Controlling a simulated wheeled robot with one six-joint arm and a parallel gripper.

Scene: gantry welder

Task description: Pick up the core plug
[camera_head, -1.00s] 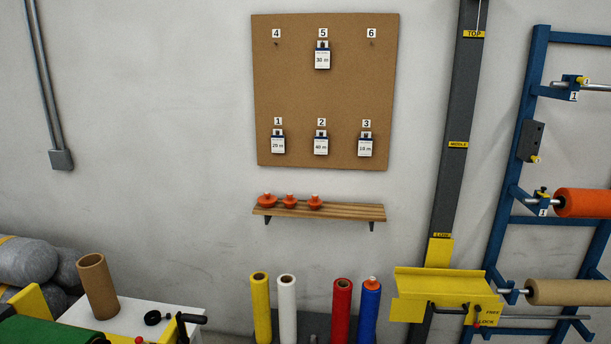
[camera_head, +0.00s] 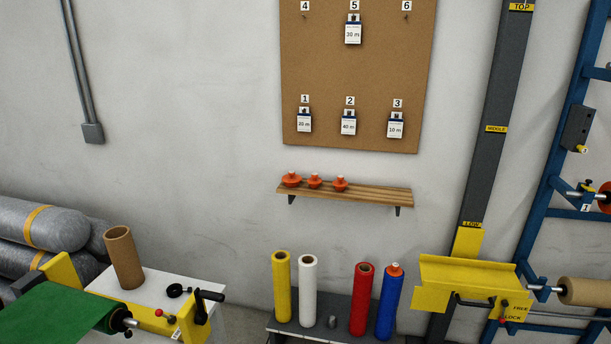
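Another orange plug (camera_head: 394,269) sits in the top end of the upright blue roll (camera_head: 389,306). The frames do not show which one is the core plug of the task. My gripper is not in view.
Yellow (camera_head: 282,288), white (camera_head: 308,292) and red (camera_head: 362,300) rolls stand upright on a grey stand below the shelf. A yellow carriage (camera_head: 465,274) stands right of them. A brown tube (camera_head: 124,258) stands on a white-topped bench at left.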

